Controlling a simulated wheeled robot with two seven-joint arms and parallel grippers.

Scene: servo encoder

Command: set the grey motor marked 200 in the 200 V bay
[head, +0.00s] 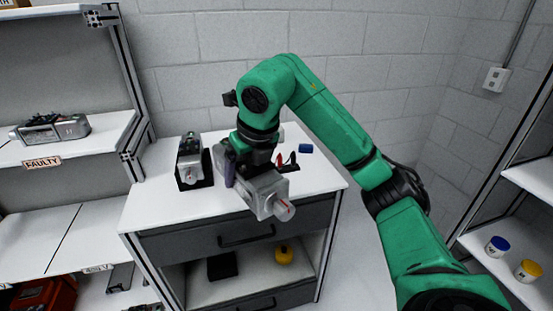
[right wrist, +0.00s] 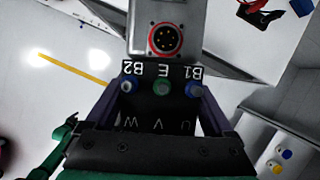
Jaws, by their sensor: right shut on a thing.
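My right gripper (head: 250,178) is shut on a grey motor (head: 270,197), held in front of the white cabinet top with its shaft end towards the front right. In the right wrist view, the gripper's fingers (right wrist: 160,108) are either side of the motor's dark terminal block (right wrist: 160,85), marked B1, E, B2 and U, V, W. The motor's grey housing (right wrist: 143,38) carries a round red-ringed connector. No 200 marking is readable on it. My left gripper is not in view. A bay label (head: 97,268) on the lower left shelf is too small to read surely.
Another motor (head: 190,152) stands in a black holder on the cabinet top (head: 155,195). A further motor (head: 50,129) lies on the shelf labelled FAULTY (head: 42,163). Red-and-black tool (head: 287,162) and a blue block (head: 306,148) lie behind the gripper. Right shelves hold jars.

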